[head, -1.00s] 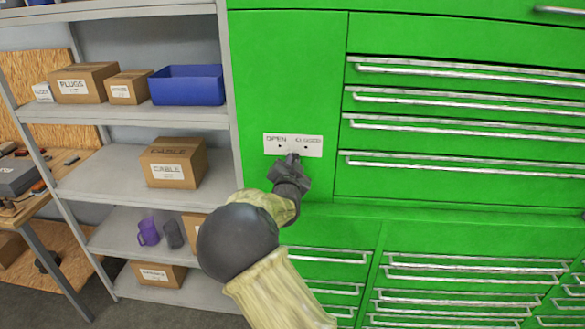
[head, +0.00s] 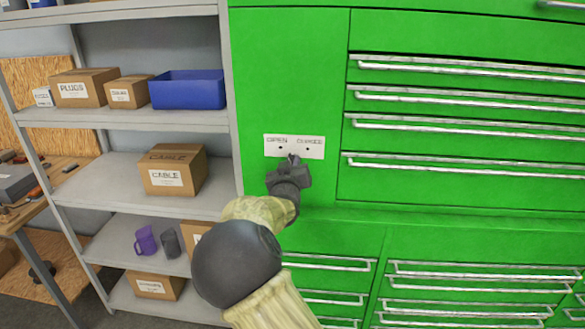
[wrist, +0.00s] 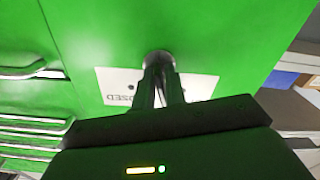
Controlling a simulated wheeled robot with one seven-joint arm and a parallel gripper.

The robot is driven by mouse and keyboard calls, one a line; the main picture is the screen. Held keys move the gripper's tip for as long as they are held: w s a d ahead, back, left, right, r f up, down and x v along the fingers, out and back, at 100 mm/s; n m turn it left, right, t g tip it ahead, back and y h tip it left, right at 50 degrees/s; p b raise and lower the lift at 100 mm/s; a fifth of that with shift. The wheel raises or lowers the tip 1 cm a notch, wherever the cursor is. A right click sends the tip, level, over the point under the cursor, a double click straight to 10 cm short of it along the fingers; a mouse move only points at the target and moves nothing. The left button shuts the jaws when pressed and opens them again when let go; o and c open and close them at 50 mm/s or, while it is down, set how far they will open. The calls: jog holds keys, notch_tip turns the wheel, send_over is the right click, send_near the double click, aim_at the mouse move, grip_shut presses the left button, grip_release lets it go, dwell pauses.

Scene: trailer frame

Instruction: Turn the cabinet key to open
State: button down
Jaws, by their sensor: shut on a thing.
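The green cabinet (head: 285,60) has a white label plate (head: 316,150) marked OPEN on the left and CLOSED on the right, with a small dark dot under each word. My gripper (head: 293,160) is at the plate's lower middle. In the wrist view my gripper (wrist: 162,72) has its fingers close together on a round grey metal piece, seemingly the cabinet key (wrist: 158,58), against the cabinet front. The fingers hide most of the key, so I cannot tell its turn angle. The plate (wrist: 200,87) shows upside down behind the fingers.
Drawers with long metal handles (head: 450,95) lie to the right of the plate and below it. A grey shelf (head: 100,190) at the left holds cardboard boxes, a blue bin (head: 187,88) and a purple mug (head: 145,240). The cabinet face around the plate is clear.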

jog(key=n, duration=0.5)
jog(key=shift+a+f+b, duration=0.1)
jog(key=shift+a+b, duration=0.05)
jog(key=shift+b, duration=0.2)
jog(key=shift+n, duration=0.3)
jog(key=c, duration=1.6)
grip_release()
jog(key=shift+o, duration=0.2)
jog(key=s+b, duration=0.4)
jog(key=s, duration=1.3)
jog(key=shift+s+a, duration=0.25)
jog(key=shift+a, duration=0.05)
jog(key=shift+f, duration=0.1)
